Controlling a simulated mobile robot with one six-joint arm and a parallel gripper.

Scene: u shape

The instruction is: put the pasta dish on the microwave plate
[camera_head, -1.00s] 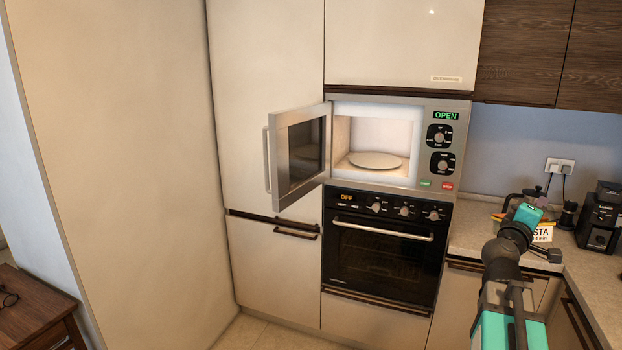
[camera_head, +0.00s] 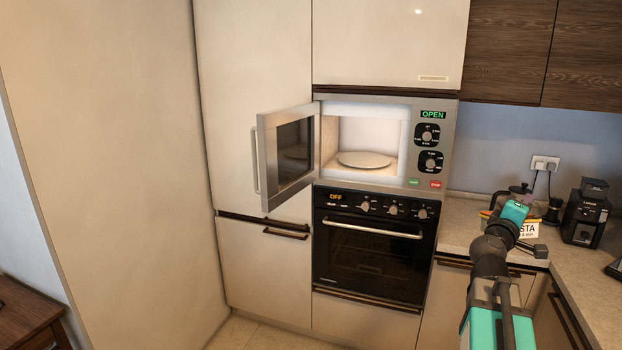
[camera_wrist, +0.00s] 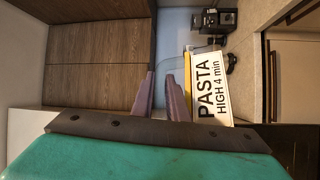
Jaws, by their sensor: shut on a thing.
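The pasta dish (camera_head: 529,230) carries a white label and shows a yellow edge, partly hidden behind my arm in the head view. In the wrist view the dish (camera_wrist: 209,90) reads "PASTA HIGH 4 min" and lies just right of the fingers. My gripper (camera_wrist: 164,97) is shut on the dish at its edge; the exact contact is hard to see. The microwave plate (camera_head: 365,160) is a pale round disc, bare, inside the lit microwave (camera_head: 445,112). The microwave door (camera_head: 288,153) stands open to the left. My gripper is well right of the microwave.
The oven (camera_head: 367,250) below the microwave is closed and reads OFF. A glass pot (camera_head: 520,192) and a black coffee grinder (camera_head: 586,214) stand on the right counter (camera_head: 458,232). The open door juts out left of the cavity; the space before the cavity is clear.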

